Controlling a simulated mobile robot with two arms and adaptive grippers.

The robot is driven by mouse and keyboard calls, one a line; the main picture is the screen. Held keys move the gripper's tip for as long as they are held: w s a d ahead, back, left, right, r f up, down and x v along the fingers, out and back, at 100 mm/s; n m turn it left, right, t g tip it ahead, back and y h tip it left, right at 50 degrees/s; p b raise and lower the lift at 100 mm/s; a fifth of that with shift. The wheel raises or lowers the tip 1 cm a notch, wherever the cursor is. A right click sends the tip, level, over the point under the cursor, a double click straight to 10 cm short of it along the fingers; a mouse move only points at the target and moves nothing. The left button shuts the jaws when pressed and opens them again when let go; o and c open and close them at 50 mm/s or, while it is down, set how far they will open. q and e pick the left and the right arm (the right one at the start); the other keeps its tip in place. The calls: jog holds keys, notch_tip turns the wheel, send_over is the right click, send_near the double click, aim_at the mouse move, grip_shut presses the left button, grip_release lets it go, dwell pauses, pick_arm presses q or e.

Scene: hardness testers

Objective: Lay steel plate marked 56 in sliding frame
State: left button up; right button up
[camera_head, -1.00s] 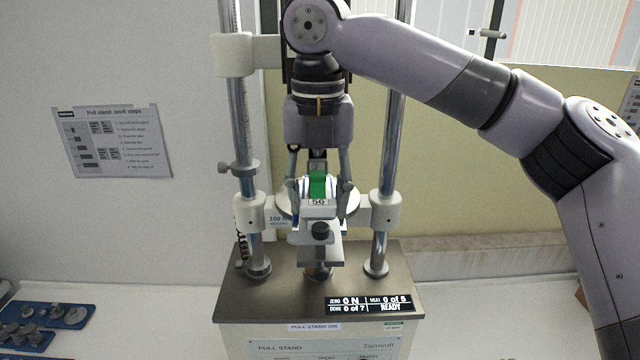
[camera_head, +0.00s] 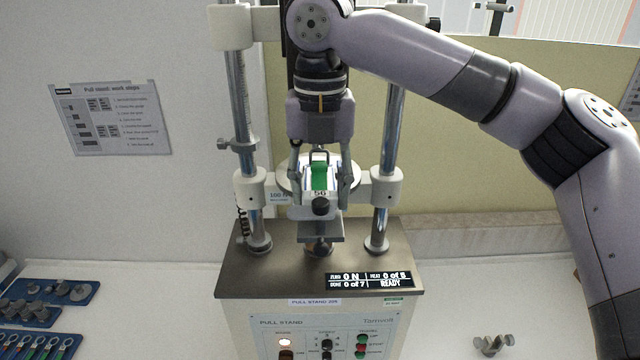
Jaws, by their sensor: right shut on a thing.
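The plate marked 56 (camera_head: 319,194) shows a white front label and a green strip (camera_head: 319,176) on top. My right gripper (camera_head: 320,200) points down, with one finger on each side of the plate, and is shut on it. My left gripper is out of view.
Two steel columns (camera_head: 386,160) with white clamps flank my right gripper closely. The stand's base (camera_head: 330,262) carries a display reading READY (camera_head: 368,280). Blue trays of metal parts (camera_head: 50,290) lie at left. A small metal part (camera_head: 493,344) lies at lower right.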

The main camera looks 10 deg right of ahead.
jog(key=shift+a, duration=0.1)
dwell(0.3)
jog(key=shift+f, duration=0.25)
dwell(0.3)
dwell(0.4)
jog(key=o, duration=1.4)
jog(key=shift+o, duration=0.2)
jog(key=shift+r, duration=0.1)
